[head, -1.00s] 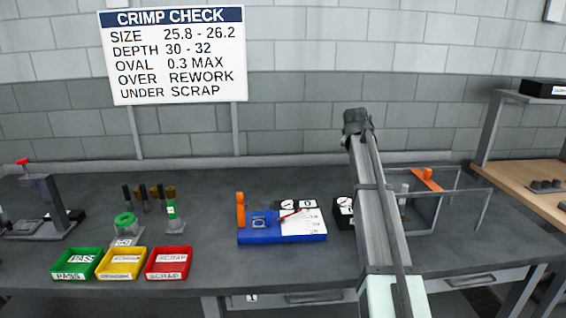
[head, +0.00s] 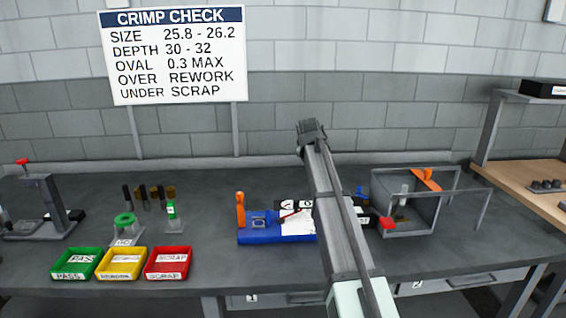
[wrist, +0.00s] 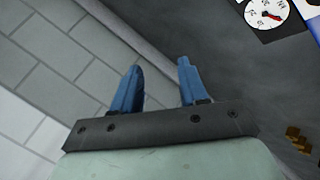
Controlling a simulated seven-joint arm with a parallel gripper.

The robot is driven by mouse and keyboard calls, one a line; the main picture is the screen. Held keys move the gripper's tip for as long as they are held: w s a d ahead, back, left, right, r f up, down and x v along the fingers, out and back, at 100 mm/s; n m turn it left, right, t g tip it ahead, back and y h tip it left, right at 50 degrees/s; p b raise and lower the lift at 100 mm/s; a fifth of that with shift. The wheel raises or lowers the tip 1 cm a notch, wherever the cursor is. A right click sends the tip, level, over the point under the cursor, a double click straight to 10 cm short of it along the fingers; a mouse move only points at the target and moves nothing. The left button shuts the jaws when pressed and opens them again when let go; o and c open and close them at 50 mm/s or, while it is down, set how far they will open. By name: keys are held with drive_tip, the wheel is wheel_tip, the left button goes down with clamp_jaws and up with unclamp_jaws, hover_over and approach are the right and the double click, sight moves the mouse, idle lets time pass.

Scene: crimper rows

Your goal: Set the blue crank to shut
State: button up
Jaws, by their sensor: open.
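A small blue upright part, likely the blue crank (head: 361,191), shows just right of my arm in the head view, by a black box with a white label (head: 364,211). It is small and partly covered, so its setting cannot be read. My gripper (wrist: 159,67) is open and empty in the wrist view, its two blue fingers apart, with the grey wall and dark bench beyond. The crank is not clearly in the wrist view. In the head view my arm reaches up over the bench, and the fingers cannot be made out.
A blue tray (head: 265,238) with an orange-handled tool (head: 240,211) lies left of my arm. A red knob (head: 387,223) and a grey open frame (head: 433,215) stand to the right. Green (head: 75,274), yellow and red bins line the front left. A dial (wrist: 265,12) shows top right.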

drive_tip(key=a+f+n+y, duration=0.1)
drive_tip(key=a+f, duration=0.1)
drive_tip(key=a, duration=0.8)
drive_tip(key=shift+s+a, duration=0.1)
drive_tip(key=shift+a, duration=0.05)
drive_tip(key=w+d+r+m+g+h, duration=0.1)
drive_tip(key=d+r+m, duration=0.25)
drive_tip(key=d, duration=1.25)
drive_tip(key=w+d+r+m+g+h, duration=0.15)
drive_tip(key=d+r, duration=0.25)
drive_tip(key=d, duration=1.2)
drive_tip(key=m+g+y, duration=0.4)
drive_tip(key=m+g, duration=0.2)
drive_tip(key=m, duration=0.2)
hover_over(362, 195)
drive_tip(key=w, duration=0.2)
drive_tip(key=f, duration=1)
drive_tip(key=a+f, duration=0.1)
drive_tip(key=f, duration=0.4)
drive_tip(key=shift+s, duration=0.2)
